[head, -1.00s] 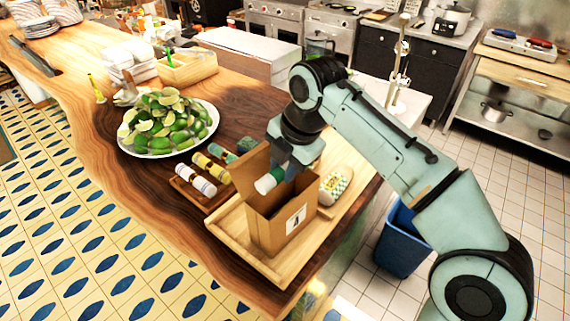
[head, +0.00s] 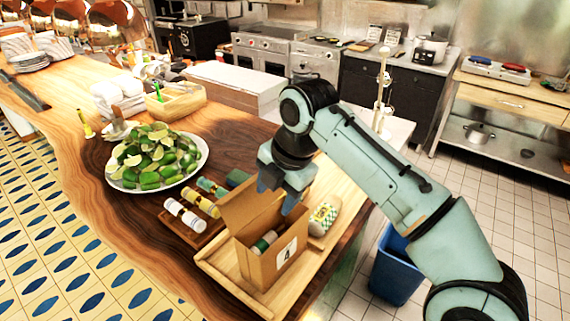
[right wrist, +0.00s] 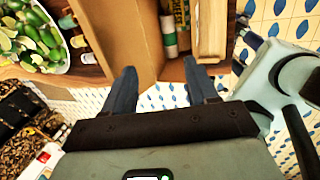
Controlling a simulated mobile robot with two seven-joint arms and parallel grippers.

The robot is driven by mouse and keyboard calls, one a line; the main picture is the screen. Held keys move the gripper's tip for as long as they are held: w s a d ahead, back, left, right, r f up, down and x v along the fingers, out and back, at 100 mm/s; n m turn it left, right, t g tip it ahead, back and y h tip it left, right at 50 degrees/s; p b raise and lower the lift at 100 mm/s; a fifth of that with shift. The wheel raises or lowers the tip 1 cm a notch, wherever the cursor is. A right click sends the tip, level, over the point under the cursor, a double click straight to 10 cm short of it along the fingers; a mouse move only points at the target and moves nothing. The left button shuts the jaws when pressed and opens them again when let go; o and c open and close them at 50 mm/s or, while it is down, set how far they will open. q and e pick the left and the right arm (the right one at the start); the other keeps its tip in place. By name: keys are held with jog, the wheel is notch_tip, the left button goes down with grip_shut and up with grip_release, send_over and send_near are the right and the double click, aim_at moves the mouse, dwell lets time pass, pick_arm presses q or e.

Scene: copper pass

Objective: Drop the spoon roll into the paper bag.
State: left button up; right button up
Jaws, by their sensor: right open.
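The open brown paper bag (head: 277,267), with a white label marked 4, stands upright on a light wooden tray (head: 215,262). A roll with a green band (head: 263,243), which I take as the spoon roll, lies tilted inside the bag; its lower part is hidden by the bag's front wall. It also shows in the right wrist view (right wrist: 169,38). My right gripper (head: 276,197) is open and empty above the bag's mouth. Its two spread fingers (right wrist: 160,68) show in the right wrist view with nothing between them. My left gripper is not in view.
Several banded rolls (head: 184,216) lie on a dark board left of the bag. A checked wrapped item (head: 323,217) lies on the tray's right side. A plate of limes (head: 155,160) stands behind left. A blue bin (head: 397,268) stands on the floor.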

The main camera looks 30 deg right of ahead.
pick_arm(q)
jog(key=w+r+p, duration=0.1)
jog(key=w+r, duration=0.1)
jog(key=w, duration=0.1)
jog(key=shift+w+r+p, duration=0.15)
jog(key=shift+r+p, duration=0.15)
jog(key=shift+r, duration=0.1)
pick_arm(e)
jog(key=v, duration=1)
jog(key=shift+r, duration=0.25)
